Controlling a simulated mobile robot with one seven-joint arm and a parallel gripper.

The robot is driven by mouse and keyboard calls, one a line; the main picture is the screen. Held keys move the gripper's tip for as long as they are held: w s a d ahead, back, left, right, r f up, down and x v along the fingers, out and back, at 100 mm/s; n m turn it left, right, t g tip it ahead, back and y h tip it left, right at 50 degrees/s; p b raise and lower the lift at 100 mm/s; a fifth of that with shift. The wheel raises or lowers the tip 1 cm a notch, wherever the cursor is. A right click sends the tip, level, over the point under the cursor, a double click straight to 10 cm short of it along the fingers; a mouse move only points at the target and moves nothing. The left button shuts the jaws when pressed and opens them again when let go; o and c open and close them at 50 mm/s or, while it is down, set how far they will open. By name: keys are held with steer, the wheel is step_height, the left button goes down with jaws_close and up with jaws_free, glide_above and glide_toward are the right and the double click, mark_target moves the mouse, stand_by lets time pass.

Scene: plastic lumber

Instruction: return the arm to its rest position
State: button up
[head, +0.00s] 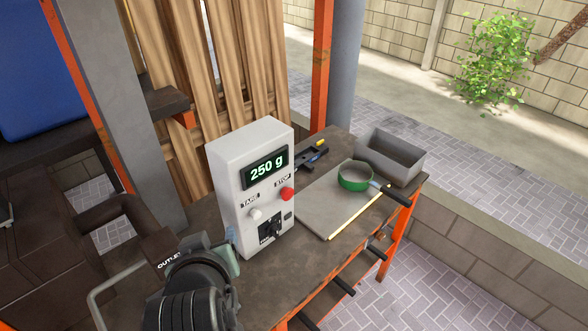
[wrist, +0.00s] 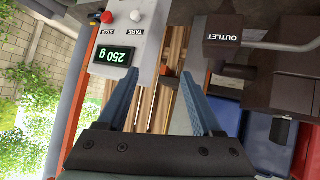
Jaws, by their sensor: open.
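My gripper (wrist: 160,95) is open and empty in the wrist view, with its two blue-grey fingers spread apart. In the head view my arm rises from the bottom, and my gripper (head: 226,248) is beside the left side of the white scale unit (head: 252,180). The gripper is partly hidden there by my own wrist. The unit's display reads 250 g. The wrist view also shows the unit upside down, at upper left.
A green-rimmed pan (head: 356,177) stands on a grey plate (head: 330,205), near a grey bin (head: 390,157) on the workbench (head: 262,262). A brown machine marked OUTLET (head: 110,230) stands close on the left. Wooden planks (head: 215,65) lean behind.

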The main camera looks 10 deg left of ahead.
steer(key=w+d+r+m+t+b, duration=0.15)
steer(key=d+r+t, duration=0.35)
steer(key=r, duration=0.7)
steer(key=w+d+r+m+t, duration=0.2)
steer(key=d+r+t, duration=0.25)
steer(key=r, duration=0.75)
steer(key=s+d+r+t+h, duration=0.1)
steer(key=s+d+r+t, duration=0.1)
steer(key=r, duration=0.3)
steer(key=s+d+r+m+t+h, duration=0.1)
steer(key=s+d+r+t, duration=0.1)
steer(key=r, duration=0.4)
steer(key=s+d+r+m+t+h+b, duration=0.1)
steer(key=s+d+r+t, duration=0.2)
steer(key=s+r, duration=0.3)
steer(key=shift+h, duration=0.3)
steer(key=shift+f+m+t, duration=0.1)
steer(key=shift+m+t, duration=0.15)
